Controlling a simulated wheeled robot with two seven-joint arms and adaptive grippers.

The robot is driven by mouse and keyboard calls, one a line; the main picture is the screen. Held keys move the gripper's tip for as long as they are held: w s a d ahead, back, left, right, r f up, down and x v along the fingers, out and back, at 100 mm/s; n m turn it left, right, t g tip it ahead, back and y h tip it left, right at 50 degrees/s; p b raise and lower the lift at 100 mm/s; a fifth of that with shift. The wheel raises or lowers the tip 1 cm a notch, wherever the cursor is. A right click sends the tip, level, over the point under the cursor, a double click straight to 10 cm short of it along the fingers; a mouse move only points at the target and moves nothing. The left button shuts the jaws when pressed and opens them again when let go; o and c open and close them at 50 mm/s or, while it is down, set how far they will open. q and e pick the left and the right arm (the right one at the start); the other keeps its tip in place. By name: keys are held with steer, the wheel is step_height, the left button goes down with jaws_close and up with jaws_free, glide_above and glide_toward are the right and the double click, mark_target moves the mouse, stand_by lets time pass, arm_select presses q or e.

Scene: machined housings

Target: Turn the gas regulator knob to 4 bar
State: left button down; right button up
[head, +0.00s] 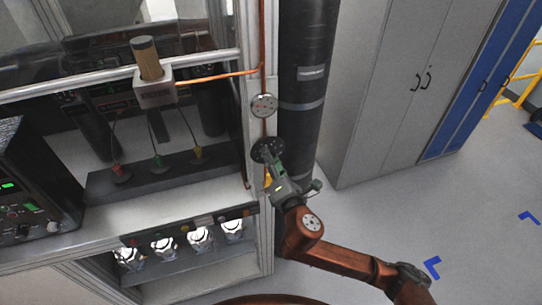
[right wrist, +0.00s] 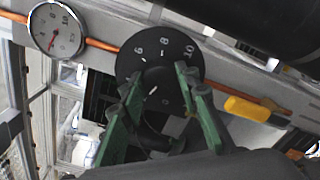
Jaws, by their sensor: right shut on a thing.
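The regulator knob (head: 265,150) is a black round dial on the grey frame post, beside the copper pipe. In the right wrist view the knob (right wrist: 148,57) shows white marks and the figures 6, 8, 10 and 0; my fingers hide part of the scale. A short white line shows near its middle; I cannot tell which value it marks. My right gripper (head: 273,162) has its green fingers (right wrist: 160,82) closed on either side of the knob's middle. A round pressure gauge (head: 264,105) sits above the knob; its red needle (right wrist: 53,40) points near the low end. My left gripper is out of view.
A yellow handle (right wrist: 258,110) is on the pipe close to my right fingers. A thick black column (head: 305,75) stands right of the post. A bench with a dark instrument (head: 30,190) is at left. Grey cabinets (head: 400,80) stand at right, with open floor before them.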

steer(key=m+p, duration=0.2)
steer(key=m, duration=0.6)
steer(key=shift+m, duration=0.4)
stand_by(0.4)
steer(key=o, duration=1.2)
steer(key=shift+c, duration=0.2)
steer(key=v, duration=1.2)
